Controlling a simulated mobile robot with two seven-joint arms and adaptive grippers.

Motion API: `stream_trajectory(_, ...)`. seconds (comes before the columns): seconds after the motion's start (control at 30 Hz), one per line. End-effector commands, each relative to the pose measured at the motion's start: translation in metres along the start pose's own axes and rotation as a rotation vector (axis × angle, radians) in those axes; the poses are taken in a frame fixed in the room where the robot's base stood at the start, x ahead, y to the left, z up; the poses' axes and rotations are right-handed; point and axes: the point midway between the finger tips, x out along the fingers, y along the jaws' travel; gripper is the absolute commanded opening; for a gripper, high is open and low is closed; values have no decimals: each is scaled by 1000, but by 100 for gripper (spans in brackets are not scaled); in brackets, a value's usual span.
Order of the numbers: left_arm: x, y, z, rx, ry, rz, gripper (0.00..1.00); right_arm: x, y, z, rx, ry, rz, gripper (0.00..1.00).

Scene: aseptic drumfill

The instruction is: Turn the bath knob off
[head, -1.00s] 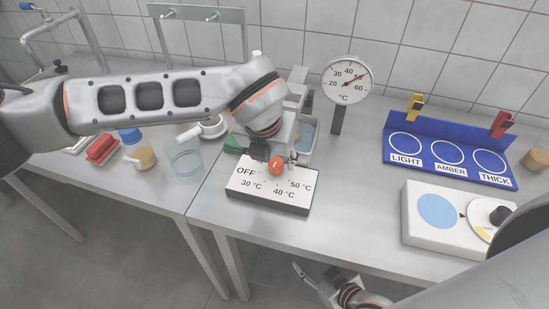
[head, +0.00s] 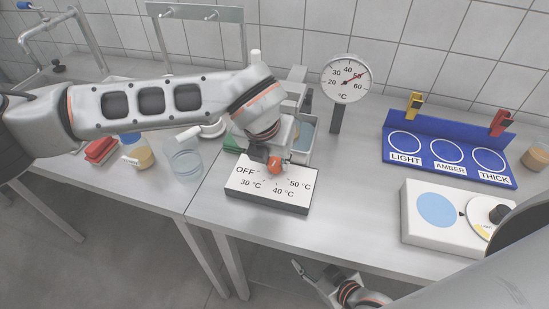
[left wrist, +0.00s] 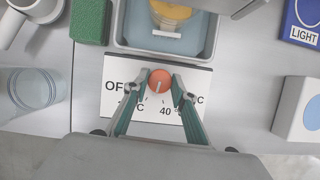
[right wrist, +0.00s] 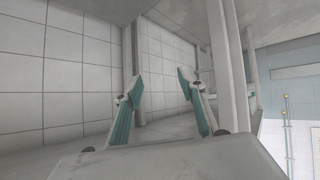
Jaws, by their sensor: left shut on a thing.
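The bath knob (left wrist: 160,81) is a round orange-red knob with a pale pointer line. It sits on a white panel (left wrist: 115,72) marked OFF, 30, 40 and 50 °C. In the left wrist view the pointer line runs downward, away from OFF. My left gripper (left wrist: 160,84) is shut on the knob, one finger on each side. The knob (head: 274,165) also shows in the head view, partly covered by the gripper. My right gripper (right wrist: 160,80) is open and empty, low in front of the table in the head view (head: 298,268).
Behind the panel stands a bath (left wrist: 125,38) with a yellowish vessel in it. A dial thermometer (head: 345,78) stands behind at the right. A green sponge (left wrist: 90,22) and a clear beaker (head: 187,163) are at the left. A blue rack (head: 450,178) and a white dial box (head: 420,238) are at the right.

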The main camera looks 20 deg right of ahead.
Motion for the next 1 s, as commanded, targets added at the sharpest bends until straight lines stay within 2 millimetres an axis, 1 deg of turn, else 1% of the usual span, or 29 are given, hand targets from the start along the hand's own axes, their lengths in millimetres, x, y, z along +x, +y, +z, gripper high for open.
stream_trajectory(0.17,2,2,-1,81,1,-35,4,4,-2,10,1,-8,-2,40)
stream_trajectory(0.47,2,3,0,318,0,-133,4,10,-5,29,-1,-27,-5,40)
stream_trajectory(0.73,2,4,2,554,-1,-232,4,12,-2,25,-10,-15,1,40)
stream_trajectory(1.0,2,5,2,765,-1,-319,4,15,0,28,-16,-16,5,40)
